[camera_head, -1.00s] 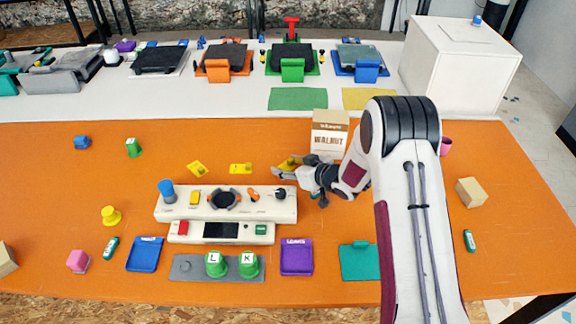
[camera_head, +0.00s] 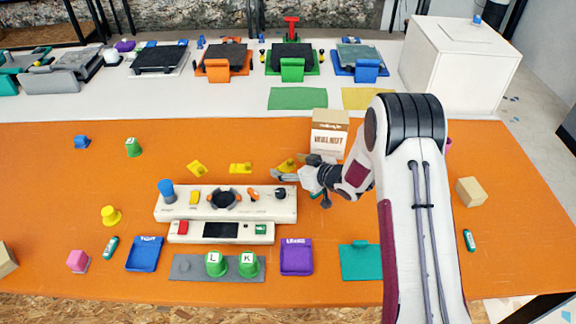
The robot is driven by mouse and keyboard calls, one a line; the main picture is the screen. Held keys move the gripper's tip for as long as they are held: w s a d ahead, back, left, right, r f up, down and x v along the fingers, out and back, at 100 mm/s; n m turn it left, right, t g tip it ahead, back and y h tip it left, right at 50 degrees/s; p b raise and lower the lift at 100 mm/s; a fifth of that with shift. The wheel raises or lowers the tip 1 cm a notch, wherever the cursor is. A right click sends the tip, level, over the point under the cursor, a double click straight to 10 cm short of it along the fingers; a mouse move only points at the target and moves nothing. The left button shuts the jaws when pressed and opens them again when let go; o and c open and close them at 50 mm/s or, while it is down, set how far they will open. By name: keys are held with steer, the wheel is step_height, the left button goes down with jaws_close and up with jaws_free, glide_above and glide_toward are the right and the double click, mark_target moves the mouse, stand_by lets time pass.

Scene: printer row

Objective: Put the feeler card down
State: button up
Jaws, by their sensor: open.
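Three small yellow pieces lie in a row on the orange table behind the cream panel: a left one (camera_head: 197,168), a middle one (camera_head: 241,168) and a right one (camera_head: 286,165). No label shows on them, so I cannot tell for sure which is the feeler card. My gripper (camera_head: 279,177) is open, just in front of the right yellow piece and low over the table. It looks apart from that piece, though the gap is small. Its fingers point left and nothing shows between them.
The cream panel (camera_head: 225,213) with knobs and buttons stands just in front of my gripper. Blue (camera_head: 145,266) and purple (camera_head: 297,270) trays and green cups (camera_head: 215,264) lie nearer the front. The orange table's left middle is fairly clear.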

steer(key=shift+v, duration=5.5)
steer(key=shift+r, duration=0.1)
steer(key=shift+w+d+r, duration=0.1)
steer(key=shift+d+r, duration=0.05)
steer(key=s+d+r+m+h, duration=0.3)
steer(key=s+d+r+h, duration=0.15)
steer(key=d+r, duration=0.4)
steer(key=s+d+r+m+h, duration=0.2)
steer(key=s+d+r+h, duration=0.3)
steer(key=r, duration=0.6)
steer(key=s+a+r+m+g+y, duration=0.1)
steer(key=s+g, duration=0.1)
steer(key=s, duration=1.2)
steer(key=s+a+r+m+g, duration=0.1)
steer(key=s+a+m, duration=0.1)
steer(key=s, duration=1.3)
steer(key=shift+a+r+g+y, duration=0.25)
steer(key=shift+r+g+y, duration=0.1)
steer(key=shift+g, duration=0.05)
